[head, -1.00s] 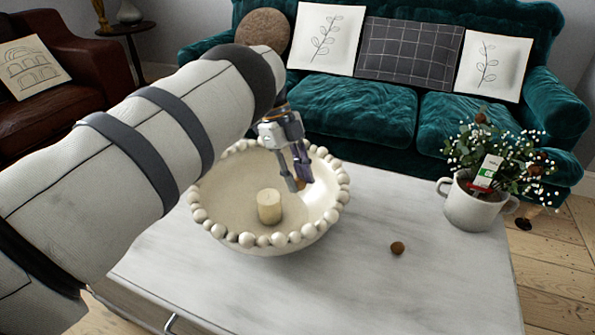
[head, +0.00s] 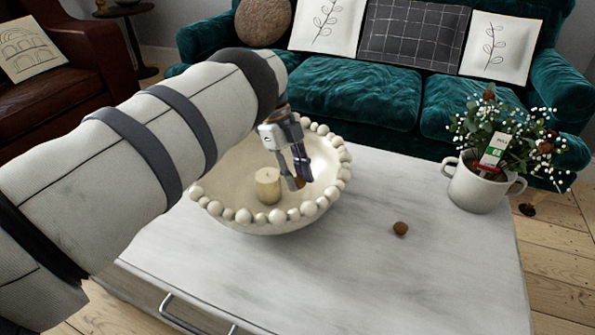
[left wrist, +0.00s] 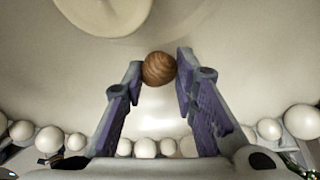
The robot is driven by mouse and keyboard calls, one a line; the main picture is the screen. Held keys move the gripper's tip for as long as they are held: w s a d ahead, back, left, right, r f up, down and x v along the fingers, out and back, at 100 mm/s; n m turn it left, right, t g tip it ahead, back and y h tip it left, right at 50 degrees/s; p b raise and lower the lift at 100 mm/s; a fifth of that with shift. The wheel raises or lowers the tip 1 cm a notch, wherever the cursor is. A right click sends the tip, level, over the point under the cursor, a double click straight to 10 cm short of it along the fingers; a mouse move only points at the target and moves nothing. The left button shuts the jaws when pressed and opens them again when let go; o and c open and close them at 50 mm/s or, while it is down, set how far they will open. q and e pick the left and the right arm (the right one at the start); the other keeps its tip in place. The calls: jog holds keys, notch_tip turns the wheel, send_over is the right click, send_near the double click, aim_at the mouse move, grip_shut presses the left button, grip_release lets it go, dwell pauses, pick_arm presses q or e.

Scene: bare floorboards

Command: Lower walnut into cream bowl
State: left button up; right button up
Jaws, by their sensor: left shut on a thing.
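The cream bowl (head: 240,215) with a beaded rim stands on the table in the head view. My left gripper (head: 298,183) reaches down into its right part. It is shut on a walnut (left wrist: 159,68), which sits between the fingertips in the left wrist view. In the head view the walnut (head: 300,184) shows only a little past the fingers. I cannot tell whether it touches the bowl's inside. A second brown walnut (head: 400,228) lies on the table right of the bowl. My right gripper is not in view.
A cream candle (head: 268,185) stands inside the bowl, left of the gripper. A two-handled white pot (head: 476,190) with a plant stands at the table's right. The marble tabletop (head: 350,275) is clear in front. A teal sofa (head: 345,87) is behind.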

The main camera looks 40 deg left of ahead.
aim_at(297, 201)
pick_arm(q)
jog(key=shift+f+b, duration=1.35)
jog(key=shift+f, duration=1.2)
dwell(1.4)
jog(key=o, duration=0.8)
jog(key=shift+o, duration=0.2)
